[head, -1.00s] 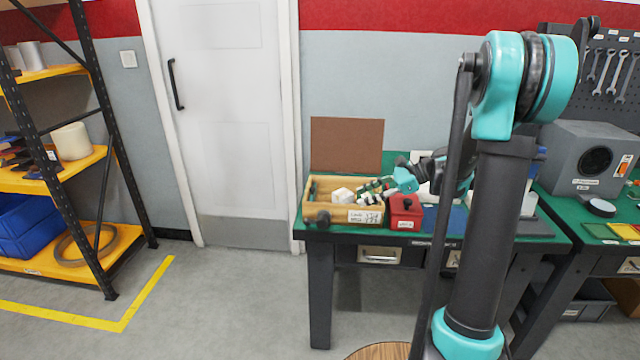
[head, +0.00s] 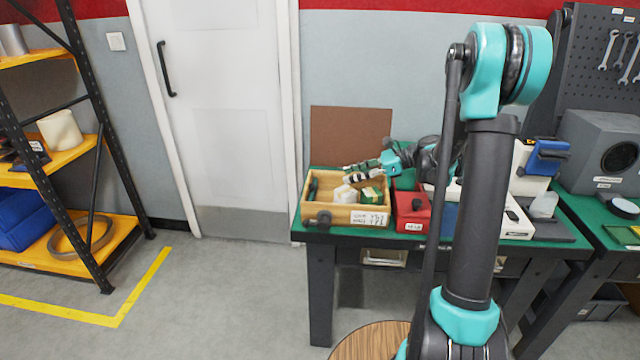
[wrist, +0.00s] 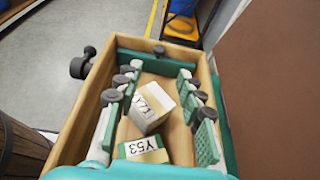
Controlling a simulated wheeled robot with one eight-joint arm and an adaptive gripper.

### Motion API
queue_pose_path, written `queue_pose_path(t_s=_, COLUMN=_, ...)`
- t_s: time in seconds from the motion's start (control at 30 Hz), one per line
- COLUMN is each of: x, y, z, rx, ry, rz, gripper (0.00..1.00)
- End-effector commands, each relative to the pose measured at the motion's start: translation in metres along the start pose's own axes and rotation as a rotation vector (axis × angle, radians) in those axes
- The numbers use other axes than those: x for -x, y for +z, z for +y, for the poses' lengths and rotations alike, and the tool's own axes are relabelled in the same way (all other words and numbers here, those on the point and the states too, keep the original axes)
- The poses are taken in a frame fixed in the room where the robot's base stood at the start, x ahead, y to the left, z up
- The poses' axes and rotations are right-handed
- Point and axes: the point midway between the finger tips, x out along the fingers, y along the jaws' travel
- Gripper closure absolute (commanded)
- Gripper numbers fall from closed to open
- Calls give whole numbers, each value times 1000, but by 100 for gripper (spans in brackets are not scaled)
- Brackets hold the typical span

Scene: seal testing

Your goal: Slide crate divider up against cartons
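The wooden crate (head: 347,215) stands at the left end of the green bench. A dark green strip that looks like the divider (head: 313,189) stands at its left end; in the wrist view it shows as a dark band (wrist: 145,60) along the far wall. A white carton (head: 345,194) and a green-and-white carton (head: 371,194) lie in the middle and right of the crate. The wrist view shows them as a tilted carton (wrist: 152,103) and one marked Y53 (wrist: 142,150). My gripper (head: 348,174) is open and empty above the crate, its green-padded fingers (wrist: 156,76) spread apart.
A red box (head: 412,213) stands close to the crate's right side. A brown panel (head: 350,135) rises behind it. A dark knob (wrist: 84,63) sticks out from the crate's front. White devices (head: 515,220) stand further right on the bench.

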Motion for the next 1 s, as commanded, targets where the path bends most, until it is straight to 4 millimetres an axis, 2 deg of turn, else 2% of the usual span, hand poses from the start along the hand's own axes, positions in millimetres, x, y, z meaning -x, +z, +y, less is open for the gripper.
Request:
queue_pose_path(t_s=0.03, x=-11, y=0, z=0, rx=1, ry=4, rz=0, gripper=62)
queue_pose_path(t_s=0.3, x=-64, y=0, z=0, rx=1, ry=3, rz=0, gripper=62)
queue_pose_path(t_s=0.5, x=-95, y=0, z=0, rx=2, ry=2, rz=0, gripper=62)
queue_pose_path(t_s=0.7, x=-110, y=0, z=0, rx=0, ry=1, rz=0, gripper=62)
queue_pose_path(t_s=1.0, x=-112, y=0, z=0, rx=0, ry=0, rz=0, gripper=62)
